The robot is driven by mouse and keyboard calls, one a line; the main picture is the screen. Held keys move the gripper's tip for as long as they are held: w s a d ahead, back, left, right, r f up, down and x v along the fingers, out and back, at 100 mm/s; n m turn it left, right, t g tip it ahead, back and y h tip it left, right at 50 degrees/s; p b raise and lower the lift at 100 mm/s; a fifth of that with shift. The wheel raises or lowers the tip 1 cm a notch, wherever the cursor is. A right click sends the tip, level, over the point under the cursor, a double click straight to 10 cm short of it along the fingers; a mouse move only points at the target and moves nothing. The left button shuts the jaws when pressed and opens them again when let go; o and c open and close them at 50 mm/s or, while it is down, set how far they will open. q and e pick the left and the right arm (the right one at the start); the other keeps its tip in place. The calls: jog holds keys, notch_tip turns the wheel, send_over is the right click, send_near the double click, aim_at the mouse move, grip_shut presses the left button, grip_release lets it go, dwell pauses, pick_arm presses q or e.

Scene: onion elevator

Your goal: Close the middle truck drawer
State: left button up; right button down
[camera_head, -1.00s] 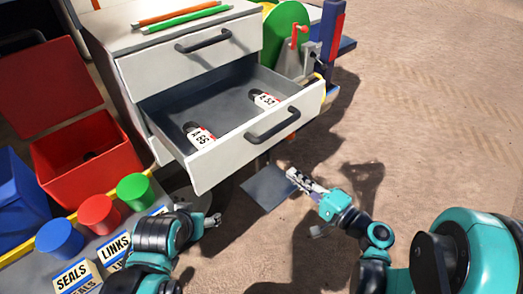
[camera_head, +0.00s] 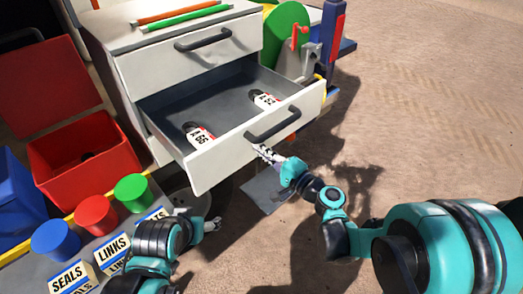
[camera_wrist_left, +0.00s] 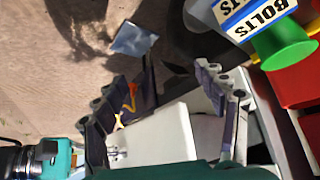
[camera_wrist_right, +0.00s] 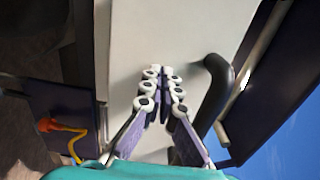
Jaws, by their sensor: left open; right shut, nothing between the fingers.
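The middle truck drawer (camera_head: 222,160) stands pulled out of the white cabinet in the head view. Its front has a dark bar handle (camera_head: 273,124), and two tagged items (camera_head: 199,135) lie inside. My right gripper (camera_head: 260,150) is shut and empty, its tips at the drawer front just below the handle. In the right wrist view the closed fingers (camera_wrist_right: 160,75) lie over the pale front beside the dark handle (camera_wrist_right: 216,90); contact cannot be told. My left gripper (camera_head: 213,222) is open and empty, low and left of the drawer. In the left wrist view its fingers (camera_wrist_left: 170,105) are spread.
The upper drawer (camera_head: 190,55) is shut, with orange and green rods (camera_head: 180,17) on top. A red bin (camera_head: 85,160) and coloured cups (camera_head: 97,214) stand at left. A green wheel and red-handled vise (camera_head: 300,35) are behind right. Open sandy ground (camera_head: 440,100) lies right.

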dwell(0.3)
jog(key=x, duration=3.2)
jog(key=shift+w+a+f, duration=0.15)
jog(key=shift+w+a, duration=0.1)
jog(key=shift+d, duration=0.15)
